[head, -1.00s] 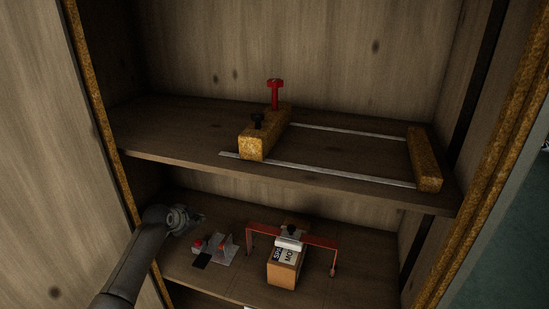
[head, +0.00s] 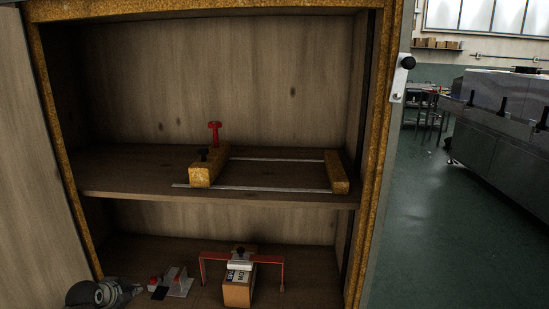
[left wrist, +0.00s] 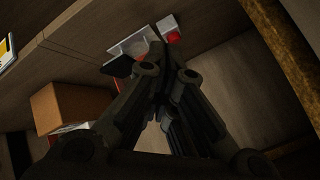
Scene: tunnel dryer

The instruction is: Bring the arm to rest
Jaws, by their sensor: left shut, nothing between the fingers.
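My left gripper (head: 138,290) shows at the bottom left of the head view, by the left side of the cabinet's lower compartment. Its fingers also show in the left wrist view (left wrist: 163,62), shut with nothing between them. In the head view the gripper is left of a small grey and red device (head: 176,285) on the lower shelf. The device also shows beyond the fingertips in the left wrist view (left wrist: 132,45); whether they touch is unclear. Most of my left arm is out of the head view. My right gripper is in neither view.
The upper shelf (head: 120,180) bears a wooden bar frame with a red handle (head: 214,133). A door panel (head: 30,160) stands at the left. Green floor (head: 430,230) is open at the right.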

